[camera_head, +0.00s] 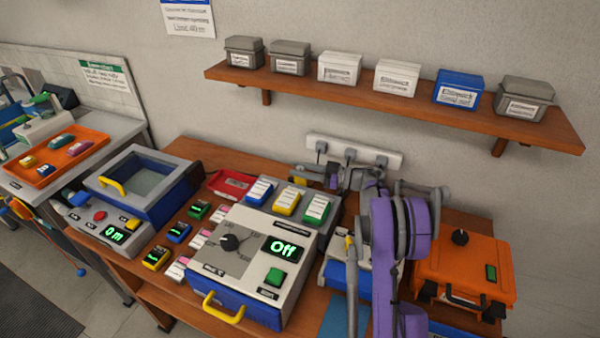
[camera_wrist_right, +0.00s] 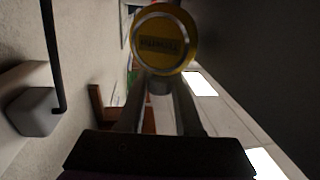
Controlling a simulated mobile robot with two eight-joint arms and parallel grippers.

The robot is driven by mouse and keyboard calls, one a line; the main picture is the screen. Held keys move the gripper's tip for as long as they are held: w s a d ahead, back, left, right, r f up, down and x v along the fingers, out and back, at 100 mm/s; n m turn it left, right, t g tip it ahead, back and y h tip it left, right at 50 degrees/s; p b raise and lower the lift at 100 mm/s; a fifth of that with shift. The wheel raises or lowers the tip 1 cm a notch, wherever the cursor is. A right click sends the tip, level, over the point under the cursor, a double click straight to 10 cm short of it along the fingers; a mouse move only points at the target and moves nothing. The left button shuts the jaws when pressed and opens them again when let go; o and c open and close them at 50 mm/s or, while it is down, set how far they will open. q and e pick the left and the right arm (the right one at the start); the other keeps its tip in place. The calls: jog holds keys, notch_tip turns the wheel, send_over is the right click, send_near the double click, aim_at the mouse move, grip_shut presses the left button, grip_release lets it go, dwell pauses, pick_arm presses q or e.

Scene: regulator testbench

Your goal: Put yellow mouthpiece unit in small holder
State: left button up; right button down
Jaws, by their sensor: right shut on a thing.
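My right gripper (camera_head: 318,174) is behind the grey test box, close to the wall and the white power strip. In the right wrist view its two fingers (camera_wrist_right: 160,92) are shut on the yellow mouthpiece unit (camera_wrist_right: 165,42). This is a round yellow disc with a pale metal rim and a dark label, facing the camera. It is held at the fingertips, clear of any surface that I can make out. In the head view the unit is tiny and hard to make out among the arm parts. I cannot tell which thing is the small holder. My left gripper is not in view.
The white power strip (camera_head: 328,147) with plugs is close to the right gripper. A wall shelf (camera_head: 390,98) with several boxes is above. The grey test box (camera_head: 262,250) reading "Off", a blue basin (camera_head: 120,190) and an orange case (camera_head: 465,262) crowd the bench.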

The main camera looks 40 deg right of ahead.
jog(key=shift+f, duration=0.45)
jog(key=shift+f, duration=0.15)
jog(key=c, duration=0.6)
grip_release()
